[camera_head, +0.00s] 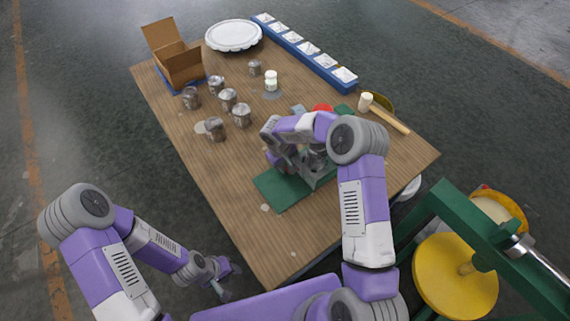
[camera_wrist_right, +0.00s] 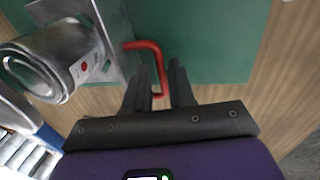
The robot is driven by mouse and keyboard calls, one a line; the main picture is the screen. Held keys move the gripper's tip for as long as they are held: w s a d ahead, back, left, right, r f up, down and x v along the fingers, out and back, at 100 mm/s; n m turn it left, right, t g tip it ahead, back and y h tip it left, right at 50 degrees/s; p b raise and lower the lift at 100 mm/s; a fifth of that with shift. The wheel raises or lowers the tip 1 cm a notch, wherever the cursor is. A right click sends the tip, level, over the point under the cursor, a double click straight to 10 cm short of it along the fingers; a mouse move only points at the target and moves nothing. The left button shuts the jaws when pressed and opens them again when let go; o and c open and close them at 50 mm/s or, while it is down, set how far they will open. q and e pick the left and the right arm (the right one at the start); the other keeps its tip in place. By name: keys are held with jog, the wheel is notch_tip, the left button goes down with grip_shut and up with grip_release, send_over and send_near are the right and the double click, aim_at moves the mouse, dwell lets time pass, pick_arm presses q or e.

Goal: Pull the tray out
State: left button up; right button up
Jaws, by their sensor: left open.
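A metal stand on a green base plate (camera_head: 280,190) sits near the table's front right, partly covered by my right arm. In the right wrist view the green plate (camera_wrist_right: 215,40) lies beyond my fingers, and a red bent handle (camera_wrist_right: 150,46) joins a grey metal part (camera_wrist_right: 112,40) beside a metal can (camera_wrist_right: 45,62). I cannot tell the tray apart from this metal part. My right gripper (camera_wrist_right: 160,78) has its fingers apart, with the red handle's end showing between them. My left gripper (camera_head: 226,281) is open and empty, off the table's front left edge.
Several metal cans (camera_head: 228,98) stand on the table's left half, with an open cardboard box (camera_head: 182,66) behind. A white round plate (camera_head: 233,36), a blue strip (camera_head: 318,62) and a mallet (camera_head: 385,112) lie farther back and right. A green frame with yellow discs (camera_head: 452,275) stands front right.

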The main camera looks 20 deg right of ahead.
grip_shut()
dwell(1.2)
